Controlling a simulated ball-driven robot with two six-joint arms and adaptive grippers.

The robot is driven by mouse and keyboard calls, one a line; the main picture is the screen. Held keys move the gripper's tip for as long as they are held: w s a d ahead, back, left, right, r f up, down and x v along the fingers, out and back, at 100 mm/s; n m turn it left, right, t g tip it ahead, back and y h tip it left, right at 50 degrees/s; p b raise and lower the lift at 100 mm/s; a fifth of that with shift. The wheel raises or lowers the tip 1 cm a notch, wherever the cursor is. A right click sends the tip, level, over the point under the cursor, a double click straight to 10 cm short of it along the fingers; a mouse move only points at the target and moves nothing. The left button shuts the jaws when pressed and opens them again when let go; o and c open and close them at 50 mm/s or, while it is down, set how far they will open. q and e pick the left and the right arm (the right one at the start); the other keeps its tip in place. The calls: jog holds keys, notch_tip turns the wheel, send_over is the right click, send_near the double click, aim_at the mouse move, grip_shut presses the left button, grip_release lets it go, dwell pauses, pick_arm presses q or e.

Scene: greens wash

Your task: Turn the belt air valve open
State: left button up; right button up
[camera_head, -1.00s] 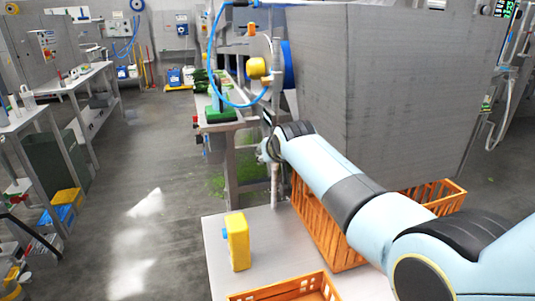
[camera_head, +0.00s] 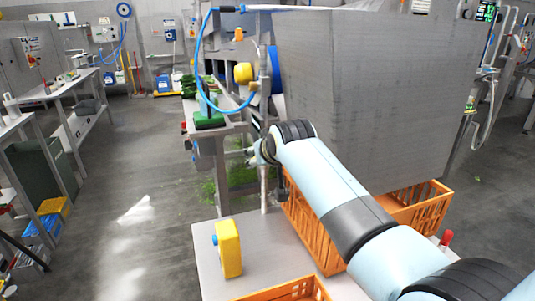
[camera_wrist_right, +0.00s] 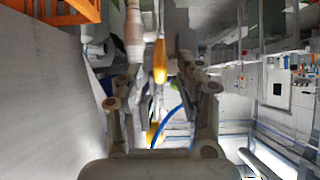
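A yellow lever (camera_wrist_right: 160,62), which looks like the belt air valve's handle, shows in the right wrist view beside a pale upright pipe (camera_wrist_right: 134,35). My right gripper (camera_wrist_right: 160,85) is open, with its two fingers on either side of the lever's line. I cannot tell whether they touch it. In the head view my right gripper (camera_head: 261,150) is at the pipe (camera_head: 264,185) by the big grey housing, partly hidden by its own wrist. The lever does not show clearly there. My left gripper is in neither view.
A blue hose (camera_head: 198,65) loops above the gripper, near a round yellow part (camera_head: 243,73). The grey housing (camera_head: 375,95) stands right of the pipe, above an orange crate (camera_head: 315,235). A yellow box (camera_head: 229,248) stands on the table. Open floor lies to the left.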

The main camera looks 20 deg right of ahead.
jog(key=v, duration=0.7)
jog(key=shift+s+r, duration=0.2)
jog(key=shift+s, duration=0.1)
